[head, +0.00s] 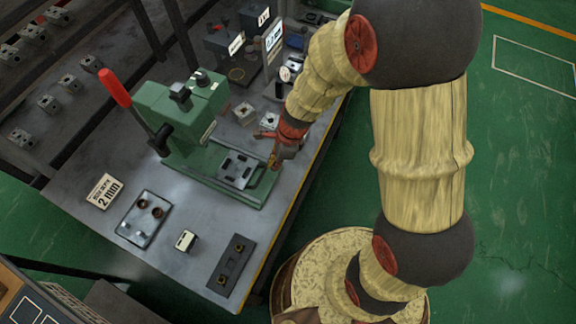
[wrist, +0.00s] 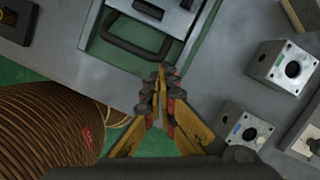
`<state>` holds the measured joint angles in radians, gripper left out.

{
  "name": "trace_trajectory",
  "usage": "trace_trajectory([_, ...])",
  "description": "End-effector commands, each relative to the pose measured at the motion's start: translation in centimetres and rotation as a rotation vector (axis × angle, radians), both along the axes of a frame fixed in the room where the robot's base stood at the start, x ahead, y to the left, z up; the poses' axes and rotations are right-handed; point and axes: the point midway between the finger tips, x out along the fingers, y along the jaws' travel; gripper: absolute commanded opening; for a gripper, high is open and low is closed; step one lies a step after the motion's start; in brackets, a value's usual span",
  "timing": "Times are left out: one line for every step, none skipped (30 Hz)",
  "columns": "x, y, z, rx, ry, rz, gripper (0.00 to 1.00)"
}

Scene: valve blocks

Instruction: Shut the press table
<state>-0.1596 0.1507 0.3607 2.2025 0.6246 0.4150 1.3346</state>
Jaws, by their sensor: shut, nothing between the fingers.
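The green arbor press (head: 188,115) stands on the workbench with its red lever (head: 115,88) up at the left. Its press table (head: 238,168), a grey plate with dark slots, sits on the green base, out in front of the press body. A dark bar handle (wrist: 130,46) shows at the table's end in the wrist view. My gripper (head: 273,161) is at the handle end of the base, low over the bench edge. In the wrist view my gripper (wrist: 160,75) is shut and empty, its tips close to the handle's right corner; whether they touch is unclear.
Grey valve blocks (wrist: 283,65) stand right of my gripper, another block (wrist: 246,128) nearer.

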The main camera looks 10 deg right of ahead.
Motion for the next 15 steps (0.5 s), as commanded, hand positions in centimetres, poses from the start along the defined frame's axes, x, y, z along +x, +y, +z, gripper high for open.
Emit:
trace_trajectory([0.8, 1.2, 0.5, -0.001, 0.002, 0.007, 0.0])
trace_trajectory([1.3, 1.8, 0.5, -0.001, 0.001, 0.004, 0.0])
trace_trajectory([1.9, 2.6, 0.6, 0.0, 0.001, 0.004, 0.0])
trace_trajectory([2.3, 3.1, 0.5, 0.0, 0.001, 0.003, 0.0])
trace_trajectory([2.7, 3.7, 0.6, 0.0, 0.001, 0.004, 0.0])
trace_trajectory([3.3, 4.4, 0.5, 0.0, 0.001, 0.003, 0.0])
trace_trajectory([3.7, 4.9, 0.6, 0.0, 0.0, 0.003, 0.0])
trace_trajectory([4.1, 5.3, 0.5, -0.001, 0.0, 0.004, 0.0])
trace_trajectory([4.5, 5.9, 0.5, 0.0, -0.001, 0.004, 0.0])
trace_trajectory([4.8, 6.2, 0.5, 0.0, -0.001, 0.003, 0.0])
trace_trajectory([5.1, 6.6, 0.4, 0.0, 0.0, 0.002, 0.0])
trace_trajectory([5.3, 7.0, 0.3, 0.0, 0.0, 0.001, 0.0])
trace_trajectory([5.5, 7.2, 0.3, 0.0, 0.0, 0.001, 0.0])
trace_trajectory([5.6, 7.4, 0.2, 0.0, 0.0, 0.001, 0.0])
trace_trajectory([5.8, 7.5, 0.1, 0.0, 0.0, 0.001, 0.0])
